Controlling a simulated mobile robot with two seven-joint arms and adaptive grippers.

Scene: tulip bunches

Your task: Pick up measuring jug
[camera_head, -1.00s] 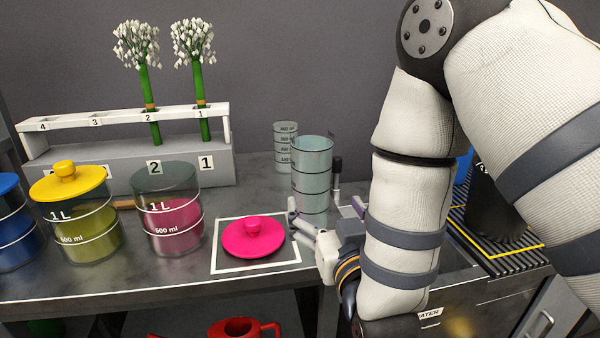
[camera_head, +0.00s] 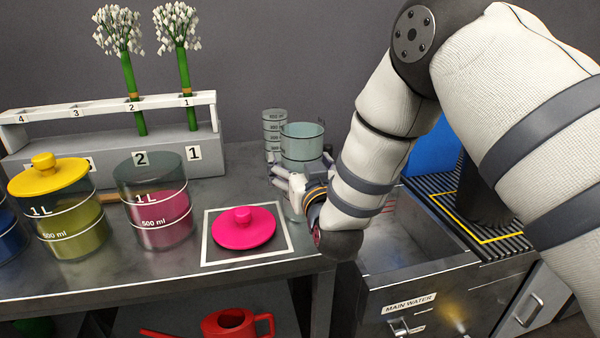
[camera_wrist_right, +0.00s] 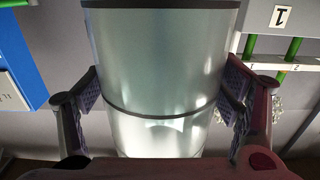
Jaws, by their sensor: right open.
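A clear, greenish measuring jug (camera_head: 302,141) with dark bands stands upright on the counter. My right gripper (camera_head: 301,171) is at the jug's side, with its open fingers around the body. In the right wrist view the jug (camera_wrist_right: 160,70) fills the middle, between the two finger pads of the gripper (camera_wrist_right: 158,98). Small gaps seem to show beside the pads, but contact is hard to tell. The gripper and wrist hide the jug's lower part in the head view. My left gripper is out of view.
A second clear marked vessel (camera_head: 273,122) stands close behind. A pink lid (camera_head: 243,230) lies on a white-outlined square at left. A pink-liquid jar (camera_head: 160,205), a yellow-lidded jar (camera_head: 58,215) and a flower rack (camera_head: 110,150) stand further left. A sink (camera_head: 400,250) lies right.

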